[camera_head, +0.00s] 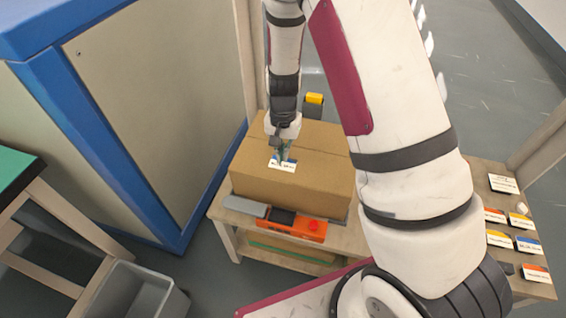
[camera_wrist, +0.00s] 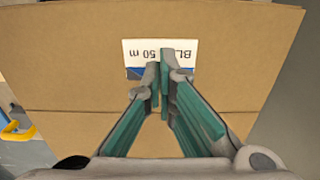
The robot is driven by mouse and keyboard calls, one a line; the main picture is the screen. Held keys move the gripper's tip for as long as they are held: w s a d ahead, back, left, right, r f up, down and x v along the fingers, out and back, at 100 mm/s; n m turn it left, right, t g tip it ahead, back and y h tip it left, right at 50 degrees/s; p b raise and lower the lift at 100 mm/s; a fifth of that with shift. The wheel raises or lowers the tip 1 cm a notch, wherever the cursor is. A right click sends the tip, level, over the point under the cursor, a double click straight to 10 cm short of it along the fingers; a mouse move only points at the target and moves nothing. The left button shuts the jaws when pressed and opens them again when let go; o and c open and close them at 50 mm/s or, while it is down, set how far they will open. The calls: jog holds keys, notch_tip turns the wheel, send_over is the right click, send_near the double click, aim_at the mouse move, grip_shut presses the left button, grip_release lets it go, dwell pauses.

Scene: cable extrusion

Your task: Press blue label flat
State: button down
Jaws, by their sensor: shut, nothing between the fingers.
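The blue label (camera_head: 283,165) lies on the top of a brown cardboard box (camera_head: 265,185). In the wrist view the label (camera_wrist: 135,50) is white with a blue band, and the text "BL" and "50 m" shows upside down. My gripper (camera_wrist: 160,62) is shut and empty, with its fingertips over the label's middle, hiding part of the text and band. In the head view my gripper (camera_head: 283,158) points down at the label. I cannot tell whether the tips touch it. The box top also shows in the wrist view (camera_wrist: 60,60).
The box stands on a wooden table (camera_head: 345,238). An orange device (camera_head: 305,228) lies in front of the box, and a yellow-topped item (camera_head: 314,99) stands behind it. Several other labels, one with a blue band (camera_head: 528,245), lie at the right. A grey bin (camera_head: 135,292) stands at lower left.

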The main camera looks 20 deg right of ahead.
jog(key=shift+f+b, duration=0.7)
jog(key=shift+f, duration=0.35)
jog(key=shift+r, duration=0.1)
dwell(0.6)
notch_tip(320, 180, up, 8)
jog(key=p, duration=0.6)
dwell(0.4)
jog(key=shift+s+d+p, duration=0.15)
jog(key=shift+s+p, duration=0.15)
jog(key=shift+p, duration=0.6)
jog(key=shift+w+r+p, duration=0.1)
jog(key=shift+r+p, duration=0.05)
jog(key=shift+p, duration=0.3)
